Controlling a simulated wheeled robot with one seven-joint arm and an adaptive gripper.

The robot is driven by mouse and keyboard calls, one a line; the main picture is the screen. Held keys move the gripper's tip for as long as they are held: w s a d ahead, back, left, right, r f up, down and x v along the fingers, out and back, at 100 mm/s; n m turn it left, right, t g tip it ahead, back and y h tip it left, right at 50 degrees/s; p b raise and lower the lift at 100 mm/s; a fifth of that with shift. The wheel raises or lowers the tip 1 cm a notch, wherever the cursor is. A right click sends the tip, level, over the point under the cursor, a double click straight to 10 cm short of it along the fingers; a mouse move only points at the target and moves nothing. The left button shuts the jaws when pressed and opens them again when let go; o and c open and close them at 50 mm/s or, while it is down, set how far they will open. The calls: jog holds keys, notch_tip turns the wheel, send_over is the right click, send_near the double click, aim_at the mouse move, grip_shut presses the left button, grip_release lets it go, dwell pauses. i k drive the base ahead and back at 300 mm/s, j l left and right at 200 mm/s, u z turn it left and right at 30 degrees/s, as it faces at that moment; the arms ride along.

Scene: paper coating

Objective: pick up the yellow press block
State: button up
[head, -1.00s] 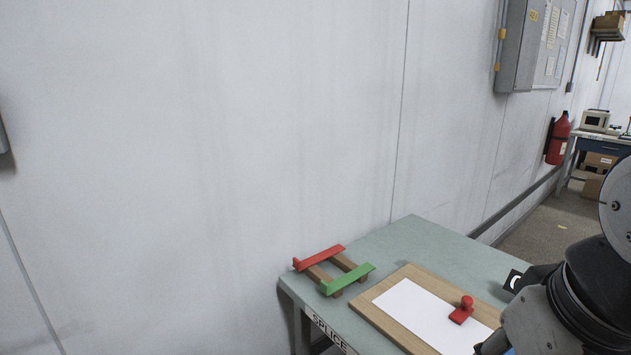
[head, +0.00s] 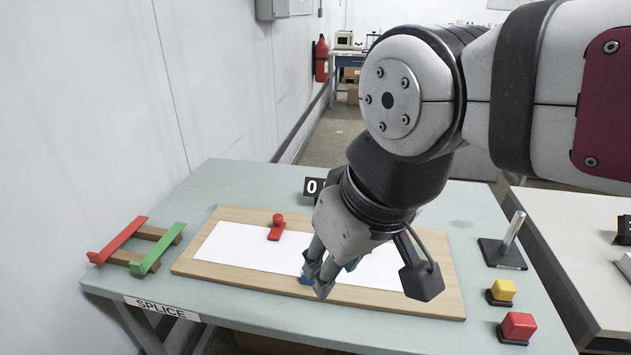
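The yellow press block (head: 503,288) sits upright on a small dark base near the right edge of the splice table in the head view. My gripper (head: 319,283) points down over the front part of the white paper, well to the left of the yellow block and apart from it. Its fingers overlap in this view, so their opening does not show clearly. A small blue thing (head: 306,279) shows right at the fingertips, partly hidden; I cannot tell whether the fingers touch it. Nothing covers the yellow block.
A red knobbed block (head: 276,230) stands on the paper (head: 225,246), which lies on a wooden board (head: 190,266). A red block (head: 517,326) is in front of the yellow one; a metal post (head: 512,236) is behind. A red-green rack (head: 138,246) is left.

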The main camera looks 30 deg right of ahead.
aim_at(502, 292)
jog(key=j+z, duration=0.1)
jog(key=z, duration=0.8)
jog(key=l+z, duration=0.25)
jog(key=i+z, duration=0.15)
jog(key=z, duration=0.15)
